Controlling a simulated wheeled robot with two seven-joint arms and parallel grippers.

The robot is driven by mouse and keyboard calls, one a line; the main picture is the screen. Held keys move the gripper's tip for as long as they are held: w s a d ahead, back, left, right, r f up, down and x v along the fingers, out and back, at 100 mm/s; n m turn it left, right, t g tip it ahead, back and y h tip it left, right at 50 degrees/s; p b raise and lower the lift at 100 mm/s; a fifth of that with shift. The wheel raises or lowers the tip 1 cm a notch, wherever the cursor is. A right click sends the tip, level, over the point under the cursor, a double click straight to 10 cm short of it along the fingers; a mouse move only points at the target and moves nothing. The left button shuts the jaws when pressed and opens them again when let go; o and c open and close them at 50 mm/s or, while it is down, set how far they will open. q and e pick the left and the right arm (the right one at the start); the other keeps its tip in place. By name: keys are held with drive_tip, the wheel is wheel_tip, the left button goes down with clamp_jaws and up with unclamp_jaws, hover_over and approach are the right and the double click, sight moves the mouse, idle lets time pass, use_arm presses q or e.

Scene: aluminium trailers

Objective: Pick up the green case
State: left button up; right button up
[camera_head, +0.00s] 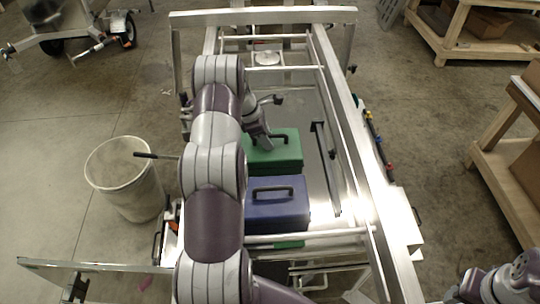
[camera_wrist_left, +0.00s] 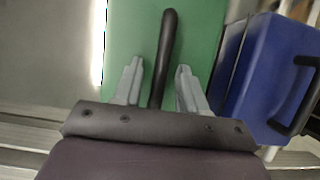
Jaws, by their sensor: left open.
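The green case (camera_head: 281,152) lies in the aluminium trailer in the head view, partly hidden by my left arm. My left gripper (camera_head: 264,128) is over its far left part. In the left wrist view the green case (camera_wrist_left: 208,40) fills the middle, with its dark handle (camera_wrist_left: 168,50) running between the two fingers of my open left gripper (camera_wrist_left: 157,75). The fingers stand on either side of the handle; whether they touch it I cannot tell. My right gripper is not clearly seen; only part of my right arm shows at the lower right.
A blue case (camera_head: 279,203) with a dark handle sits beside the green one and also shows in the left wrist view (camera_wrist_left: 262,75). Trailer rails (camera_head: 335,100) border the cases. A white bin (camera_head: 126,180) stands left, wooden benches (camera_head: 510,150) right.

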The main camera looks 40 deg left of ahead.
use_arm(q)
drive_tip(key=shift+w+d+f, duration=0.2)
drive_tip(key=shift+w+d, duration=0.05)
drive_tip(key=shift+d, duration=0.2)
drive_tip(key=shift+d+r, duration=0.1)
drive_tip(key=shift+d, duration=0.15)
drive_tip(key=shift+c, duration=1)
drive_tip(key=shift+s+r, duration=0.1)
drive_tip(key=shift+s, duration=0.05)
drive_tip(key=c, duration=0.6)
drive_tip(key=shift+s+a, duration=0.1)
drive_tip(key=shift+s, duration=0.05)
clamp_jaws()
drive_tip(key=shift+a, duration=0.3)
drive_tip(key=shift+d, duration=0.15)
drive_tip(key=shift+w+r, duration=0.15)
drive_tip(key=shift+w, duration=0.05)
